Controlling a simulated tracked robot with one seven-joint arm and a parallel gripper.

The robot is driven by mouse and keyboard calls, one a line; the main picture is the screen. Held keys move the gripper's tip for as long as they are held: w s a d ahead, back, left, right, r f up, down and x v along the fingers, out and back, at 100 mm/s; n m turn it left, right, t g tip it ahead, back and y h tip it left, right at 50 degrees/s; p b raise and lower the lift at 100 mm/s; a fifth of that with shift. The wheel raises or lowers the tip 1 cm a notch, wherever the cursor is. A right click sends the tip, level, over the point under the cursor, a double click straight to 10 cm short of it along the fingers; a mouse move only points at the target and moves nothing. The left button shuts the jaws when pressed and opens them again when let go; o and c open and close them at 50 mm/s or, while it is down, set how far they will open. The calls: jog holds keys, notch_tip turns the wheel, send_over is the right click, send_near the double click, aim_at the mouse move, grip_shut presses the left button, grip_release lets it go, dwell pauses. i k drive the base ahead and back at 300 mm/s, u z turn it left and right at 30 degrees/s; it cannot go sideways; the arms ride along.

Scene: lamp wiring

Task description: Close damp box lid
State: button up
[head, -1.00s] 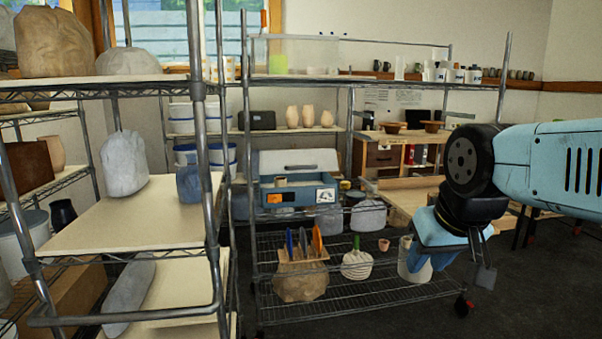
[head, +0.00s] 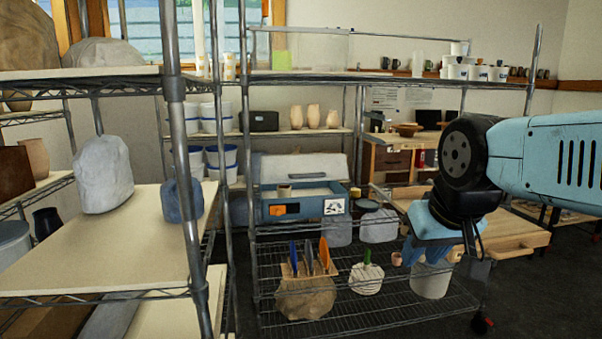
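The damp box (head: 305,206) is a blue box with an orange label and a white label on its front.
A left rack (head: 120,230) with wrapped grey pieces (head: 102,174) stands close in front. A metal post (head: 250,150) rises left of the box. Dark floor (head: 530,290) is clear at right.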

aim_at(337, 164)
jog(key=u, duration=0.1)
jog(key=i, duration=0.85)
jog(key=z, duration=0.95)
